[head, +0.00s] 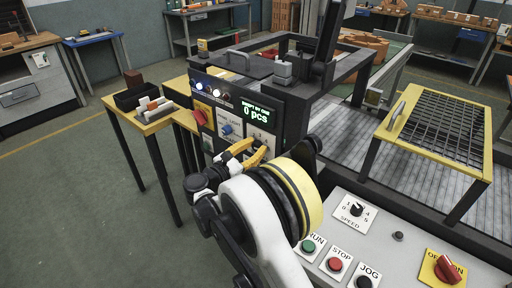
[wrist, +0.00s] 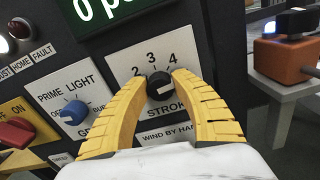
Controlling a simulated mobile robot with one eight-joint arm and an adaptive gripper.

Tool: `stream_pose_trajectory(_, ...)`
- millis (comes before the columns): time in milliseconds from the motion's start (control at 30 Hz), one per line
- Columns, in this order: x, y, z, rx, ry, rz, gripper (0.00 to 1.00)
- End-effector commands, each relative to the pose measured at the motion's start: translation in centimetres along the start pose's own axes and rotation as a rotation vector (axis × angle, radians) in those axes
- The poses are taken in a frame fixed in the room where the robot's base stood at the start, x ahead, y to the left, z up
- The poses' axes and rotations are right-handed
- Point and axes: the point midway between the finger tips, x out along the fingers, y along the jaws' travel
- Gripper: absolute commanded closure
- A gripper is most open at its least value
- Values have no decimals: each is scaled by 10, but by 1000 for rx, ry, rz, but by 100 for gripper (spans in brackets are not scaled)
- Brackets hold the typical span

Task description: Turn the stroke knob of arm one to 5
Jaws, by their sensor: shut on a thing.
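The stroke knob (wrist: 159,86) is a small black dial with a white mark, on a white plate (wrist: 151,67) lettered STROKE. The numbers 2, 3 and 4 show above it; the ends of the scale are hidden behind my fingers. The white mark lies low on the knob's face; I cannot tell which number it points to. My gripper (wrist: 160,80) has its two yellow ribbed fingers closed on either side of the knob. In the head view my gripper (head: 256,148) is at the dark control panel (head: 213,139), and its fingers largely cover the knob.
A blue prime light knob (wrist: 74,112) and a red switch (wrist: 16,130) are left of the stroke plate. The green display (head: 256,112) above reads 0 pcs. A lower panel with a speed dial (head: 356,209) and RUN, STOP and JOG buttons lies at the right.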

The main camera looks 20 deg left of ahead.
Motion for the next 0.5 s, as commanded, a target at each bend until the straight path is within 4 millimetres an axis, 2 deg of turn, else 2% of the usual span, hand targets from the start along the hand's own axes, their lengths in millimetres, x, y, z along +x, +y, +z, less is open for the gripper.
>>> stream_pose_trajectory(200, 1, 0, 1, 89, -2, 2, 100)
stream_pose_trajectory(500, 0, 0, 1, 132, -2, 2, 100)
